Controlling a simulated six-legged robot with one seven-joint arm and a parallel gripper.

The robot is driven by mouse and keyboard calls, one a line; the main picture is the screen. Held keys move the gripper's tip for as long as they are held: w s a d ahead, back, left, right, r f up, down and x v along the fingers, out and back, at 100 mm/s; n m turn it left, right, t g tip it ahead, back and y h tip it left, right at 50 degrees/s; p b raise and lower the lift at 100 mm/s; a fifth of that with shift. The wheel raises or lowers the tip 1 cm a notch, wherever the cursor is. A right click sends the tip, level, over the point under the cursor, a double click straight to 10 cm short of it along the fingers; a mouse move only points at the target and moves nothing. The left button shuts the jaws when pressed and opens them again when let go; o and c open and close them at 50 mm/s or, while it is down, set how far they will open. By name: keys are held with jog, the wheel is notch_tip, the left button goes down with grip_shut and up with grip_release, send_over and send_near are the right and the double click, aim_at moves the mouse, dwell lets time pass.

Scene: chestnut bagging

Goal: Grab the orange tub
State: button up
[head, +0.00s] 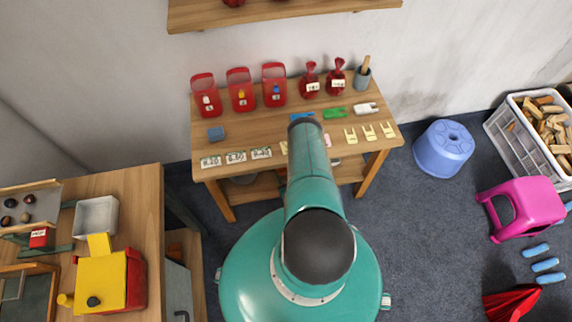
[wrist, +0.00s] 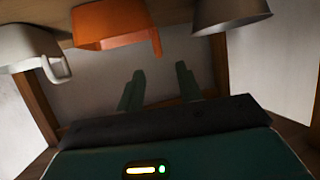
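The orange tub (wrist: 108,24) shows at the top of the wrist view, upside down in the picture, with its base against a wooden surface. Part of it is cut off by the frame's top edge. My gripper (wrist: 160,70) is open and empty, its two green fingers apart. The fingertips show below and to the right of the tub, not touching it. In the head view I cannot make out the tub; my arm and the table (head: 240,133) hide most of the lower shelf (head: 245,201).
In the wrist view a pale handled cup (wrist: 28,48) stands left of the tub and a grey bowl (wrist: 232,14) right of it. Wooden legs flank both sides. A blue stool (head: 444,148) and pink stool (head: 521,207) stand right of the table.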

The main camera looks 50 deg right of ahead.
jog(key=x, duration=0.7)
jog(key=shift+d+f, duration=0.1)
jog(key=shift+f, duration=0.3)
jog(key=shift+c, duration=0.3)
grip_shut()
